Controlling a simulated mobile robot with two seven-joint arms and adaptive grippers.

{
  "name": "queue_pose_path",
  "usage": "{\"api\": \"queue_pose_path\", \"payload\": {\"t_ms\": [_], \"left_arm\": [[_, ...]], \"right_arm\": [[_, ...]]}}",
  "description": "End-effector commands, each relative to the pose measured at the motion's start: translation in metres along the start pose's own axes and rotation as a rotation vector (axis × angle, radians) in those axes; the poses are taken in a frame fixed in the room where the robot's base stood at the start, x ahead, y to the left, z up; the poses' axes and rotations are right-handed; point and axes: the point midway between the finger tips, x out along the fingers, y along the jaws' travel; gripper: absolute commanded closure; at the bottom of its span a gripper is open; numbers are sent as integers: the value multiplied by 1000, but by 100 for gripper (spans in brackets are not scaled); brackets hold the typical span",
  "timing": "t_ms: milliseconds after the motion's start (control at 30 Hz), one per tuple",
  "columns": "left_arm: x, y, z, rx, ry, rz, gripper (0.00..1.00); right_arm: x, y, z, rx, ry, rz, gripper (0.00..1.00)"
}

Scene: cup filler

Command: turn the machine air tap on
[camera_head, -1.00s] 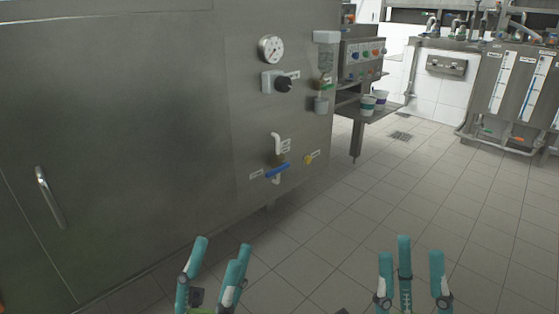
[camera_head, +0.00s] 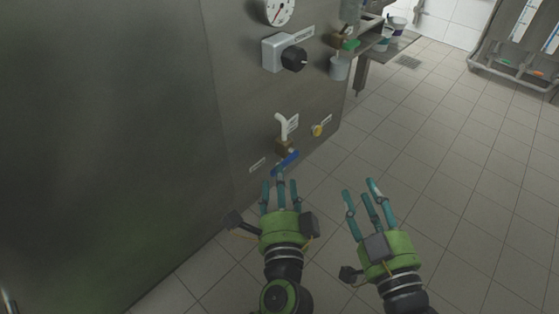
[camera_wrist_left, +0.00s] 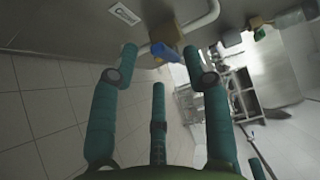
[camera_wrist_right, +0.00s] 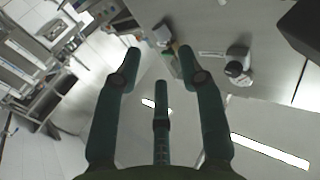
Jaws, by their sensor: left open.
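The air tap is a white bent pipe (camera_head: 285,124) with a brass body and a blue lever handle (camera_head: 286,162), low on the steel machine front. The handle slants up to the right in the head view. My left gripper (camera_head: 281,183) is open just below and in front of the handle, its fingertips pointing up at it. In the left wrist view the handle (camera_wrist_left: 165,52) shows between the two outer fingertips; contact cannot be told. My right gripper (camera_head: 359,195) is open and empty to the right, over the floor.
Above the tap are a black knob (camera_head: 293,58) on a grey box and a gauge (camera_head: 280,9). A yellow knob (camera_head: 317,130) sits right of the tap. A cup shelf (camera_head: 393,47) stands further right. The tiled floor (camera_head: 430,160) is clear.

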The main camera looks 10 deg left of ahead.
Motion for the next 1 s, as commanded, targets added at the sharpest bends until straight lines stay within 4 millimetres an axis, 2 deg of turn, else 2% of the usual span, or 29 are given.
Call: {"api": "queue_pose_path", "payload": {"t_ms": [100, 300, 633, 733, 767, 1000], "left_arm": [[20, 0, 0, -1, -1, -3, 52], [41, 0, 0, -1, 2, -1, 52], [45, 0, 0, -2, 2, 0, 52], [45, 0, 0, -2, 2, 0, 92], [45, 0, 0, -2, 2, 1, 100], [45, 0, 0, -3, 3, 1, 100]], "right_arm": [[0, -2, -9, -1, 51, -5, 60], [0, -6, -23, -2, 120, -13, 60], [-1, -6, -26, -2, 136, -14, 60], [-1, -6, -26, -2, 136, -14, 60], [-1, -6, -26, -2, 136, -14, 60], [-1, -6, -27, -2, 135, -14, 60]]}}
